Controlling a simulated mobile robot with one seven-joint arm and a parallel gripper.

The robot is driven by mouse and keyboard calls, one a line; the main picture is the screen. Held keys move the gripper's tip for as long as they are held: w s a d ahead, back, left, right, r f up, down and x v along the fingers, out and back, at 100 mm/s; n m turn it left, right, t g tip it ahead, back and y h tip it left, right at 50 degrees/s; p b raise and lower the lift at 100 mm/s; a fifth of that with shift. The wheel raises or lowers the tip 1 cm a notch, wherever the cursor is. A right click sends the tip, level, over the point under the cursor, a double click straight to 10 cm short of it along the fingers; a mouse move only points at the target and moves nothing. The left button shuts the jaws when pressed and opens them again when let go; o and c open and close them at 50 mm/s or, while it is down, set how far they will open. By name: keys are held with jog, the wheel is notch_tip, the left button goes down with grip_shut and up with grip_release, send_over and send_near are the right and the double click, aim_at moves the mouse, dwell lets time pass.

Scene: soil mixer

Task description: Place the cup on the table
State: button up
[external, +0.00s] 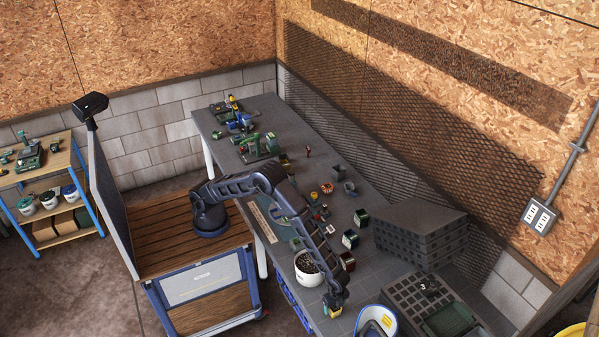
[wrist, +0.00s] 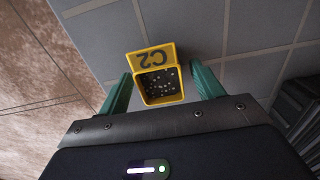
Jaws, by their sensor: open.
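The cup (wrist: 160,85) is small and yellow, with a "C2" label plate and dark, speckled contents. In the wrist view it sits between the two green fingers of my gripper (wrist: 163,84), with a narrow gap visible on each side. My gripper is open. In the external view the yellow cup (external: 334,312) shows just below my gripper (external: 335,300), at the near end of the grey table (external: 365,272). The cup appears to stand on the table; its base is hidden.
A white bucket (external: 308,268) of dark material stands left of my forearm. Several small dark cubes (external: 350,239) lie beyond. A blue-and-white container (external: 377,322) is close on the right, and a stack of dark trays (external: 420,235) stands farther right. The table's edge is close to the cup.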

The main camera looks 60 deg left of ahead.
notch_tip(320, 180, up, 10)
jog(key=w+a+r+n, duration=0.2)
jog(key=w+a+r, duration=0.3)
jog(key=a+r, duration=0.3)
jog(key=w+a+r+n, duration=0.2)
jog(key=w+a+r, duration=0.3)
jog(key=a+r, duration=0.25)
jog(key=w+a+r+n+t, duration=0.1)
jog(key=a+r, duration=0.3)
jog(key=a, duration=0.3)
jog(key=w+a+r+n+h, duration=0.15)
jog(key=a+r, duration=0.25)
jog(key=a, duration=0.4)
jog(key=a+r+n+t+y, duration=0.1)
jog(key=a+r+n, duration=0.1)
jog(key=a+r, duration=0.35)
jog(key=s+a+r+n+t, duration=0.15)
jog(key=s+a, duration=0.25)
jog(key=a, duration=0.6)
jog(key=s+a+r+n+g, duration=0.1)
jog(key=s+a+r+n, duration=0.15)
jog(key=a, duration=0.85)
jog(key=s+a+f+n+t, duration=0.1)
jog(key=s+a+n, duration=0.4)
jog(key=s+a, duration=0.8)
jog(key=s+t, duration=0.1)
jog(key=s, duration=0.2)
jog(key=shift+a, duration=0.35)
